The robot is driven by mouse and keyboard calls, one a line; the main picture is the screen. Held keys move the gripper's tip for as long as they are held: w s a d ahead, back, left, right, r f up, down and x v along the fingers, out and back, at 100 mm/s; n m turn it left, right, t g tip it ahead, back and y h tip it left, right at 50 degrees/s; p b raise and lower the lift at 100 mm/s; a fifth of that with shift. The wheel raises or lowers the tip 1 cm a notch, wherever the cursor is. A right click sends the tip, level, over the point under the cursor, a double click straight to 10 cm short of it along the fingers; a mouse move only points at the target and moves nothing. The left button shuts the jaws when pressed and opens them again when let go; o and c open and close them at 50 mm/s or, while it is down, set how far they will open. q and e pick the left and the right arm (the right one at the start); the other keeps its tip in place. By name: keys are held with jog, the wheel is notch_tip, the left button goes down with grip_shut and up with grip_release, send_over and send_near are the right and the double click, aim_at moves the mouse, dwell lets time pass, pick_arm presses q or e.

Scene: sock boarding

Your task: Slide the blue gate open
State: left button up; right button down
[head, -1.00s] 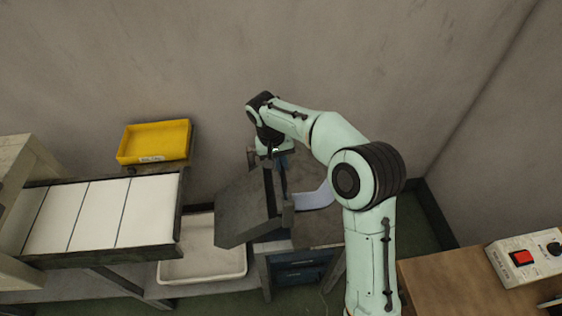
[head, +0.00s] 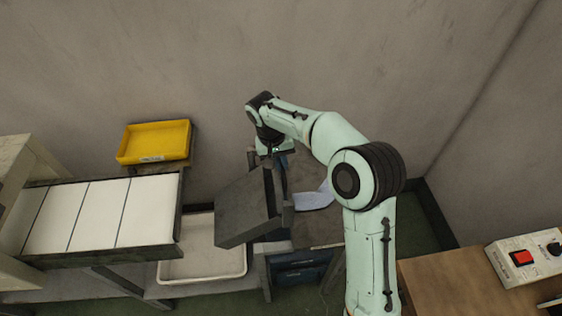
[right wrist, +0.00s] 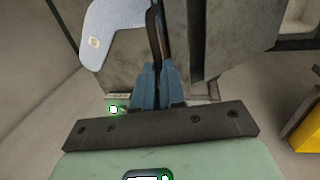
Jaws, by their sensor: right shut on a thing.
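My right gripper (head: 275,150) reaches down behind the grey tilted box (head: 245,212), close to its far right side. In the right wrist view its two blue fingers (right wrist: 158,85) are close together on a thin dark piece with a reddish edge. I cannot tell whether this piece belongs to the blue gate. No gate shows clearly in the head view; the blue near the gripper may be the fingers. A pale blue sock (head: 315,199) lies just right of the box and also shows in the right wrist view (right wrist: 110,32). My left gripper is out of view.
A blue-fronted stand (head: 300,274) is below the box. A white tray (head: 203,276) is lower left, beside a white slatted bed (head: 60,222). A yellow bin (head: 155,142) stands at the back left. A wooden table (head: 450,290) with a red-button box (head: 506,263) is at right.

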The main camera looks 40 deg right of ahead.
notch_tip(320, 180, up, 6)
jog(key=p, duration=0.3)
jog(key=shift+p, duration=0.3)
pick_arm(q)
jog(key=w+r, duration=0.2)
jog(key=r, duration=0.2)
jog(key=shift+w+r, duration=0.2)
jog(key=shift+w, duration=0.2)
pick_arm(e)
jog(key=c, duration=1.2)
grip_release()
jog(key=shift+f, duration=0.1)
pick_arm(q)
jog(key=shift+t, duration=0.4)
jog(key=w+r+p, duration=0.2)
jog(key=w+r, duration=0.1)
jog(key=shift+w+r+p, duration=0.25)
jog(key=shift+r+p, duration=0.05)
pick_arm(e)
notch_tip(320, 180, up, 13)
jog(key=w+a, duration=0.1)
jog(key=a, duration=0.1)
jog(key=shift+w+a, duration=0.15)
jog(key=shift+w, duration=0.05)
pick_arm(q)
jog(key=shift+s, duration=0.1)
